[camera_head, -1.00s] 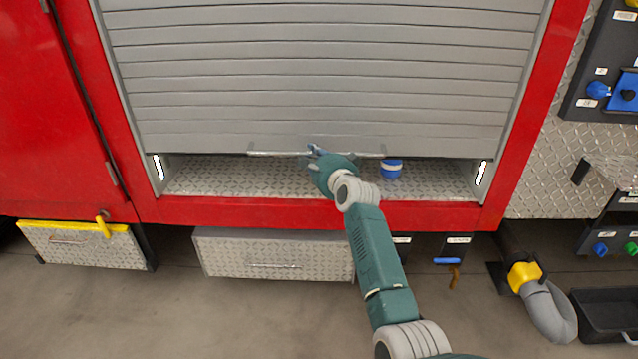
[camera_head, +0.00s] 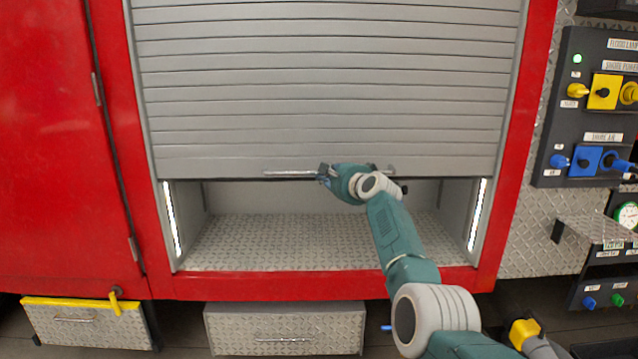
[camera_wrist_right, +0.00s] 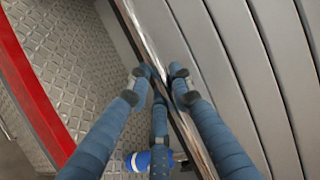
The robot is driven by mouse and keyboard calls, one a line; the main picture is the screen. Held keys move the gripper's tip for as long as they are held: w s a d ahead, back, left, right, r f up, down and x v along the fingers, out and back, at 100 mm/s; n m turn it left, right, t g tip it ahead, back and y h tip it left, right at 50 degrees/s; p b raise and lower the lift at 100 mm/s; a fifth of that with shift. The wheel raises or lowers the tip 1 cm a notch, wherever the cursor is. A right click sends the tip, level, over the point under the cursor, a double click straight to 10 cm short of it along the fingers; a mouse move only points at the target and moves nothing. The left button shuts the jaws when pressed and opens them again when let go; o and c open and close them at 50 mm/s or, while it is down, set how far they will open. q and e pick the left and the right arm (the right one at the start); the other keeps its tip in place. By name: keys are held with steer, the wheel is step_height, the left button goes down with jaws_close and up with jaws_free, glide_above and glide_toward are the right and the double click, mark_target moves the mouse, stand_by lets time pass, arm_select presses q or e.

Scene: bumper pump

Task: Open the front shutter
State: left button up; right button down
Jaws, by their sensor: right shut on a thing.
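The front shutter (camera_head: 325,95) is a grey slatted roller door in a red frame. It is partly raised, with a gap below it that shows the compartment's tread-plate floor (camera_head: 310,243). A metal handle bar (camera_head: 291,174) runs along its bottom edge. My right gripper (camera_head: 326,174) is at the middle of this bar. In the right wrist view, the blue fingers (camera_wrist_right: 158,78) are closed around the bar (camera_wrist_right: 190,135), with the shutter slats to the right. My left gripper is not in view.
A blue and white round object (camera_wrist_right: 140,161) shows beneath the fingers in the wrist view. Control panels with knobs (camera_head: 602,92) and a small shelf (camera_head: 598,229) are to the right. A drawer (camera_head: 286,329) and a yellow-topped box (camera_head: 85,322) sit low in front.

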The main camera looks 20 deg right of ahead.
steer(key=shift+r, duration=0.35)
steer(key=c, duration=1.5)
jaws_free()
steer(key=shift+d, duration=0.1)
steer(key=shift+f, duration=0.15)
steer(key=shift+f, duration=0.1)
steer(key=shift+s, duration=0.1)
steer(key=v, duration=1.1)
steer(key=shift+s, duration=0.4)
